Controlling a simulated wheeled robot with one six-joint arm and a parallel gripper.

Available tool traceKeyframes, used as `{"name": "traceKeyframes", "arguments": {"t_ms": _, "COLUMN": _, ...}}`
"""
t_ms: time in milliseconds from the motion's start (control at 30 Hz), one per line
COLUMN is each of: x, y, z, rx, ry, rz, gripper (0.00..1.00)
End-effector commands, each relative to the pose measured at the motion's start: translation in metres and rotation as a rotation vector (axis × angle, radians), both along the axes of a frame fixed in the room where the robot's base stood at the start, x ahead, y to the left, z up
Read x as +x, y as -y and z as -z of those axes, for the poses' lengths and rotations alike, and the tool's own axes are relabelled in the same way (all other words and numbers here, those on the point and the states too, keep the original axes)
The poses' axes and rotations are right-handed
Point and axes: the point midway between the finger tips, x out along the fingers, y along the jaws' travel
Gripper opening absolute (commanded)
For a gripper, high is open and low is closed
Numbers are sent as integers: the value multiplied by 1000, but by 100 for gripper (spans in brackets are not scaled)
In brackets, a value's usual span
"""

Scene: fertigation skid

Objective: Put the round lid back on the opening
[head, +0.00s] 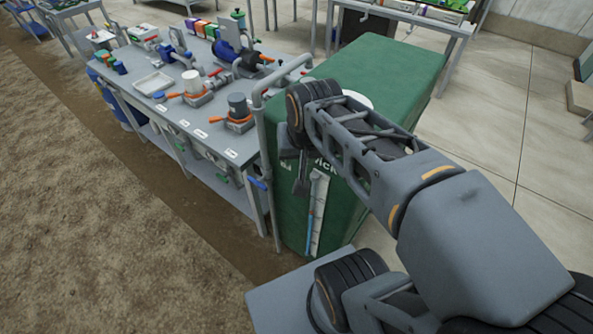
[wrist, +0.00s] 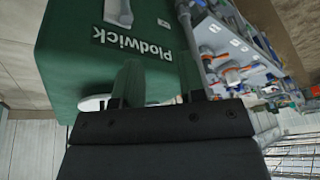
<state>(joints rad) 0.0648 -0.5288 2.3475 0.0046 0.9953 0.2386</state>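A green tank (head: 372,72) stands right of the work table, with lettering on its front that reads "Plodwick" in the wrist view (wrist: 132,40). A white round piece (head: 357,98) shows on the tank's top, mostly behind my arm; I cannot tell whether it is the lid or the opening's rim. A white rounded edge also shows in the wrist view (wrist: 93,104), partly behind a finger. My gripper (head: 301,184) points down by the tank's front, partly hidden in the head view. In the wrist view its fingers (wrist: 160,82) stand apart with nothing seen between them.
A grey table (head: 150,107) at left carries pumps, valves, a white tray (head: 153,82) and coloured blocks. A grey pipe (head: 262,135) rises between table and tank. A pale strip gauge (head: 318,215) runs down the tank's front. Open tiled floor (head: 490,110) lies at right.

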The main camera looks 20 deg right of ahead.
Motion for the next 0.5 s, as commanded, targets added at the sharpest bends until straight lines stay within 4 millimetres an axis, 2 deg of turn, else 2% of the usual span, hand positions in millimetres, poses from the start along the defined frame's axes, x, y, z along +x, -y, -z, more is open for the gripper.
{"name": "traceKeyframes", "arguments": {"t_ms": 100, "x": -15, "y": -9, "z": 16, "rx": -55, "ry": 28, "rz": -178, "gripper": 37}}
{"name": "traceKeyframes", "arguments": {"t_ms": 200, "x": -20, "y": -14, "z": 24, "rx": -82, "ry": 39, "rz": -261, "gripper": 37}}
{"name": "traceKeyframes", "arguments": {"t_ms": 500, "x": -22, "y": -16, "z": 27, "rx": -94, "ry": 43, "rz": -296, "gripper": 37}}
